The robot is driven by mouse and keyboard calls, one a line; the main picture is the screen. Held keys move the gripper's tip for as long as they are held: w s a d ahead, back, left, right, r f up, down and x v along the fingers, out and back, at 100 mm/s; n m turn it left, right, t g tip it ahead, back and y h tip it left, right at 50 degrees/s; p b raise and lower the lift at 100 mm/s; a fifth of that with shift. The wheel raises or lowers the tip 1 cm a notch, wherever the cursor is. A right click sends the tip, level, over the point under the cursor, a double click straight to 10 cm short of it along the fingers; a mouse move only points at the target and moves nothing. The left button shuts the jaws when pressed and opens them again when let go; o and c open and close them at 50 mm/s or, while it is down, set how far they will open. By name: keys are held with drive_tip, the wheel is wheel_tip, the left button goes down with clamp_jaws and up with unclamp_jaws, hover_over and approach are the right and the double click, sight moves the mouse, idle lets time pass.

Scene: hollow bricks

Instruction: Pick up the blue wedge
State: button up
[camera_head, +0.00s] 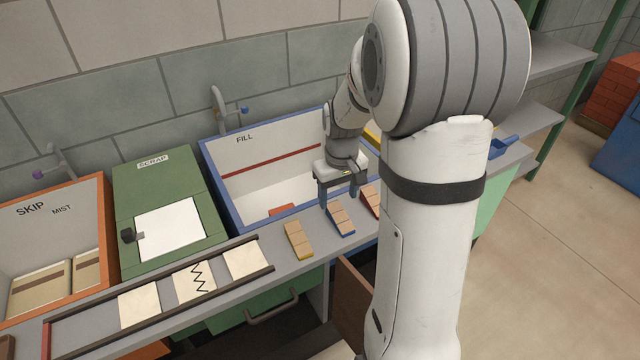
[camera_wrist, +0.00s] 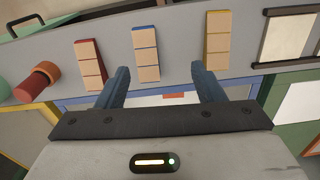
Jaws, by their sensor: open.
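The blue wedge (camera_head: 340,219) lies on the grey ledge in front of the basin marked FILL, its top covered by tan blocks or steps with blue showing at the edges. It also shows in the wrist view (camera_wrist: 146,55), sideways between my two fingers and nearer the left one. My gripper (camera_head: 338,195) is open and empty, just above and behind the blue wedge in the head view. In the wrist view my fingertips (camera_wrist: 160,69) are apart with nothing between them touching. Whether a finger touches the wedge cannot be told.
A red wedge (camera_head: 370,199) and a yellow wedge (camera_head: 298,240) flank the blue one on the ledge, with small gaps. Behind are the FILL basin (camera_head: 207,165) and green SCRAP box (camera_head: 135,185). A rail track with tiles (camera_head: 245,258) lies left.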

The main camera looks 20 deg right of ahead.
sight(340, 217)
drive_tip(key=shift+g, duration=0.3)
drive_tip(key=w+d+f, duration=0.1)
drive_tip(key=w+f, duration=0.1)
drive_tip(key=w+d+f, duration=0.1)
drive_tip(key=f, duration=0.1)
drive_tip(key=shift+d, duration=0.35)
drive_tip(key=shift+f, duration=0.3)
drive_tip(key=f, duration=0.2)
drive_tip(key=f+p, duration=0.1)
drive_tip(key=f, duration=0.4)
drive_tip(key=shift+w+a+f, duration=0.1)
drive_tip(key=shift+w+f, duration=0.1)
drive_tip(key=shift+w, duration=0.2)
drive_tip(key=shift+c, duration=0.3)
drive_tip(key=c, duration=1.1)
